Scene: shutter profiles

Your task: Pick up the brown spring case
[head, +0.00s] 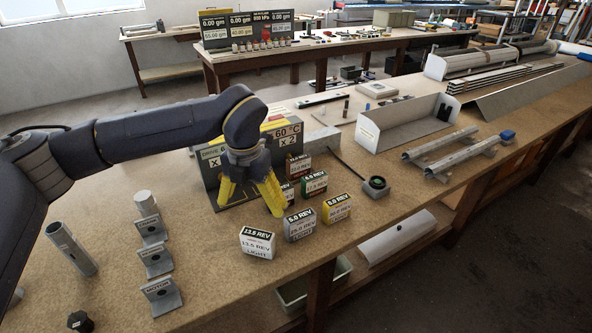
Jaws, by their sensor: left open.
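Several small labelled spring cases stand in a cluster on the brown bench top. A reddish-brown case (299,166) stands at the back of the cluster, just right of my left gripper. Another dark reddish case (288,191) is partly hidden behind a yellow finger, so which one is the brown case is hard to tell. A green case (314,183), a yellow case (336,208), a grey case (299,224) and a white case (257,243) stand nearby. My left gripper (250,201) points down with its yellow fingers apart and nothing visible between them. My right gripper is out of view.
A dark sign board (209,173) stands behind my left gripper.

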